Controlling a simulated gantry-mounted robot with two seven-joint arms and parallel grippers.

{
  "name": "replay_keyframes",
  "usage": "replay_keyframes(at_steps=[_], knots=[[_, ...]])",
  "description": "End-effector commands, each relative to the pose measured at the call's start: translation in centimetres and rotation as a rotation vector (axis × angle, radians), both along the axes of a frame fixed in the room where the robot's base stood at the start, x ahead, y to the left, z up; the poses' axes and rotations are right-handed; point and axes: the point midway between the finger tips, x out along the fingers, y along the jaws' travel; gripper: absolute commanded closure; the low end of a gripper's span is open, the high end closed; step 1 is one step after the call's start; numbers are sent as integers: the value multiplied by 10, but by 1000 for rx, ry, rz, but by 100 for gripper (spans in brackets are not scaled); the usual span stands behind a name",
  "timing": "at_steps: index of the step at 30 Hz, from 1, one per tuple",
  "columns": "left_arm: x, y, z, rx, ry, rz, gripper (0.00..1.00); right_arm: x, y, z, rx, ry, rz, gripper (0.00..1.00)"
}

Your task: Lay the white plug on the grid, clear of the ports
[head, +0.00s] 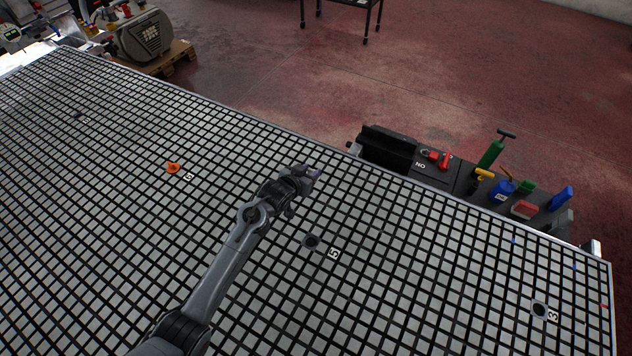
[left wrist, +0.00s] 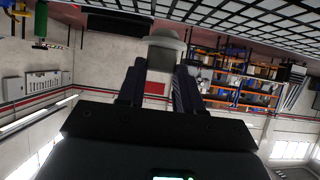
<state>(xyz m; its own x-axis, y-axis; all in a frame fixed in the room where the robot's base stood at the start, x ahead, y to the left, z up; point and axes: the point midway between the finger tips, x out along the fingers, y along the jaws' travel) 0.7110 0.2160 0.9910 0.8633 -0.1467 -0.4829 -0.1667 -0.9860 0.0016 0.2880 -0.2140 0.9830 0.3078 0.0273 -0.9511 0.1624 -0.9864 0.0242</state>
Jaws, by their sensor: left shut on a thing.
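My left gripper (head: 311,177) is over the middle of the grid table (head: 420,235), beyond the port marked 5 (head: 311,242). In the left wrist view, my left gripper (left wrist: 162,85) is shut on the white plug (left wrist: 166,47), whose pale rounded head sticks out past the fingertips. I cannot make the plug out clearly in the head view. The grid (left wrist: 255,22) shows at the top of the wrist view, apart from the plug. My right gripper is not in view.
An orange plug (head: 173,168) sits on the grid to the left. Another port (head: 540,310) is at lower right, and a dark one (head: 77,114) at far left. Beyond the far edge, a side shelf (head: 440,172) carries colored tools. Much of the grid is bare.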

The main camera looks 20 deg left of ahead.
Motion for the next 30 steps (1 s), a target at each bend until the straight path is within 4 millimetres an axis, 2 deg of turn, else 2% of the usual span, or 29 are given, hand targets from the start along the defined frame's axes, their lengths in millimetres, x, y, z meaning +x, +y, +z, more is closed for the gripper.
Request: replay_keyframes(at_steps=[5,13,19,30], knots=[[2,0,5,0,-5,0,94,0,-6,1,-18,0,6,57],[2,0,5,1,-5,-1,94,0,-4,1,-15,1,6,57],[2,0,8,2,-4,-3,94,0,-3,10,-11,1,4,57],[2,-1,-35,2,-4,-3,94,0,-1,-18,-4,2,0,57]])
